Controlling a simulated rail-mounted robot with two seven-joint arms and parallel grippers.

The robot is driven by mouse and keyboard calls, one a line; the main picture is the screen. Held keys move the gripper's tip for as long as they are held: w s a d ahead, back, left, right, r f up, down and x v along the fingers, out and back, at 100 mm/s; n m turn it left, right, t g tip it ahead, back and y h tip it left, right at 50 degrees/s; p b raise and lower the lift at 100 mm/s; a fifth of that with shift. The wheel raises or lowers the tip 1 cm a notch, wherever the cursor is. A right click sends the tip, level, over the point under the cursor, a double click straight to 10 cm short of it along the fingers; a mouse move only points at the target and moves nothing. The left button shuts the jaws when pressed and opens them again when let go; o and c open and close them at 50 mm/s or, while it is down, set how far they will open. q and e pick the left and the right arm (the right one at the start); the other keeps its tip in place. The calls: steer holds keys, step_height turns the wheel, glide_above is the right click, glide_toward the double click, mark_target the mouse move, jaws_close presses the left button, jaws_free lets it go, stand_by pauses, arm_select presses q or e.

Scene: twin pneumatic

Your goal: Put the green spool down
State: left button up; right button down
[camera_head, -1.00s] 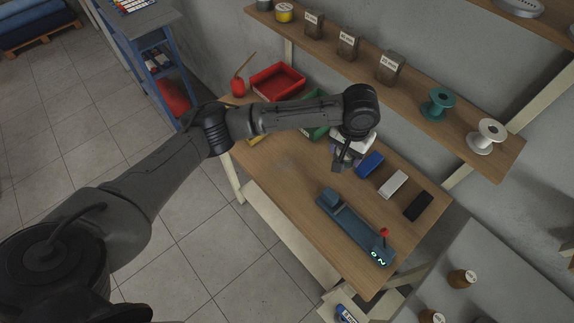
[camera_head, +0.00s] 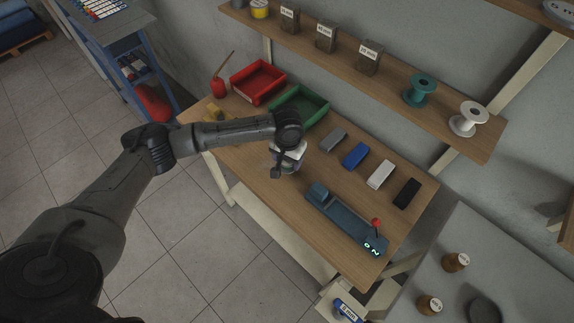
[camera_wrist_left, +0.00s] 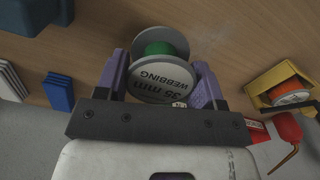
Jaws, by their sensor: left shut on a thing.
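My left gripper (camera_wrist_left: 165,92) has purple fingers and is shut on the green spool (camera_wrist_left: 153,48), seen in the left wrist view. The spool has pale flanges, a green winding and a label reading "35 mm WEBBING". In the head view my left gripper (camera_head: 283,170) is over the left part of the wooden bench (camera_head: 245,160), left of the blue-grey device. The wrist and fingers mostly hide the spool there. The bench top lies close behind the spool; I cannot tell whether they touch. My right gripper is not in view.
A red tray (camera_head: 258,82) and a green tray (camera_head: 301,103) stand at the back. Grey, blue, white and black blocks (camera_head: 381,174) line the right. The device (camera_head: 345,222) has a red-knobbed lever. Teal (camera_head: 420,90) and white (camera_head: 469,118) spools stand on the shelf.

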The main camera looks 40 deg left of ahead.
mark_target(287, 166)
arm_select(q)
steer(key=shift+f+b, duration=0.3)
steer(key=shift+f, duration=1.8)
steer(key=o, duration=1)
steer(key=shift+f, duration=0.1)
